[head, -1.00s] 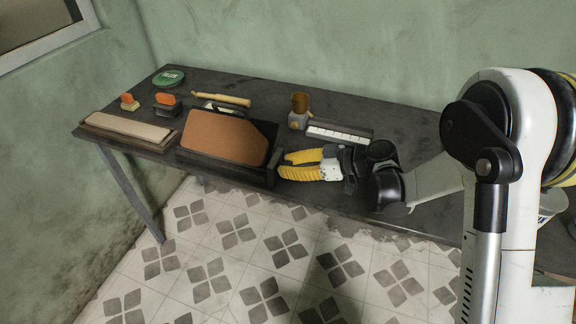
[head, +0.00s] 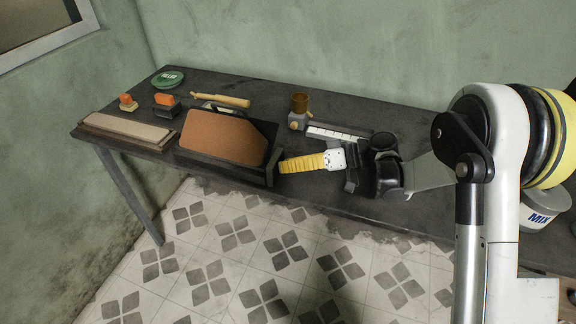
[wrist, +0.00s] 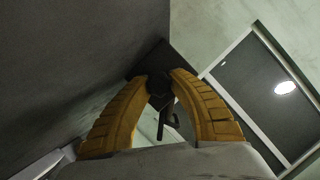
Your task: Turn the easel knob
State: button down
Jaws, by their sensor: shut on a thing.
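The easel (head: 274,178) is a black stand on the dark table, holding a brown board (head: 222,137). My gripper (head: 282,167) has yellow ribbed fingers and reaches the easel's right side from the right. In the wrist view, the fingertips of my gripper (wrist: 159,78) are closed on a small dark part, the easel knob (wrist: 158,90), at the easel's side. In the head view the knob is hidden behind the fingertips. Its exact angle cannot be told.
A keyboard-like white strip (head: 335,133) and a grey device with a brown top (head: 299,110) stand behind my gripper. A wooden-handled tool (head: 222,100), stamps (head: 165,104), a green disc (head: 167,79) and stacked boards (head: 127,130) lie left and behind.

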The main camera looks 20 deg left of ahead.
jog(key=shift+s+f, duration=0.1)
jog(key=c, duration=1.1)
grip_release()
jog(key=v, duration=1.2)
jog(key=s+d+r+m+t+h, duration=0.5)
jog(key=s+d+r+m+h, duration=0.1)
jog(key=s+d+r+m, duration=0.15)
jog(key=s+d+m+t+h, duration=0.4)
jog(key=s+d+h, duration=0.4)
jog(key=s+d, duration=0.6)
jog(key=shift+d+f+m, duration=0.45)
jog(key=shift+d, duration=0.55)
